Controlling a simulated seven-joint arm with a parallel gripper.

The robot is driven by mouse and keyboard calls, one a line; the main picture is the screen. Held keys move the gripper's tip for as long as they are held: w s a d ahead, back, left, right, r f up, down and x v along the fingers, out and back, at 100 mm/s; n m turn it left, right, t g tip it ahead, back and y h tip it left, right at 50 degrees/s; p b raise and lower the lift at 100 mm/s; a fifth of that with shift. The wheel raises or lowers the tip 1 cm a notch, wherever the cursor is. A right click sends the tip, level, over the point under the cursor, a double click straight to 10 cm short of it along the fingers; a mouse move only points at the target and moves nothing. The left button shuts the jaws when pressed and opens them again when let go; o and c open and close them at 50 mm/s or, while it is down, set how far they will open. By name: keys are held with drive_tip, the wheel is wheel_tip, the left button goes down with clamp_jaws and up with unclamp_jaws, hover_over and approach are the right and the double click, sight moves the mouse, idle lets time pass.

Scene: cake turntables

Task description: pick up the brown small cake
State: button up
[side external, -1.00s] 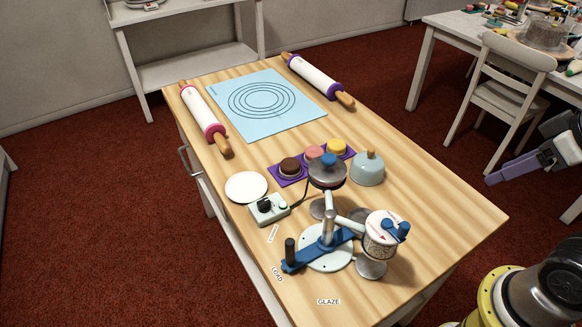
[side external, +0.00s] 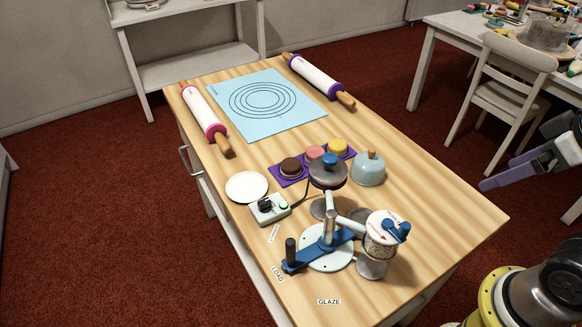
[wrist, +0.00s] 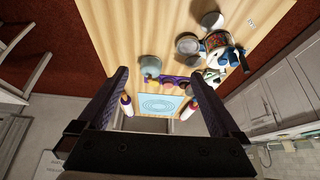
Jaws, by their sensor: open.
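The brown small cake (side external: 291,167) sits at the left end of a purple mat (side external: 287,182), with a pink cake (side external: 314,153) and a yellow cake (side external: 337,146) beside it in a row. In the side view my gripper (side external: 486,185) is at the right edge, partly cut off, off the table and well apart from the cakes. In the wrist view its two fingers (wrist: 158,95) are spread wide with nothing held. The purple mat (wrist: 158,79) is small there, and I cannot make out the brown cake clearly.
The blue-armed turntable machine (side external: 327,240) and a grey-lidded stand (side external: 328,175) stand near the cakes. A blue-grey dome (side external: 368,169), white plate (side external: 246,187) and control box (side external: 269,208) flank the mat. Rolling pins (side external: 205,120) (side external: 320,80) lie beside the blue baking mat (side external: 265,104). The table's right side is clear.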

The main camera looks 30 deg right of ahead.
drive_tip(key=w+a+r+n, duration=0.1)
drive_tip(key=w+r+n, duration=0.7)
drive_tip(key=w+r, duration=0.4)
drive_tip(key=n+g, duration=0.6)
drive_tip(key=n, duration=0.3)
hover_over(290, 164)
wheel_tip(290, 164, down, 30)
drive_tip(key=shift+f, duration=0.15)
drive_tip(key=shift+d+f, duration=0.1)
drive_tip(key=shift+f, duration=3)
drive_tip(key=c, duration=1.3)
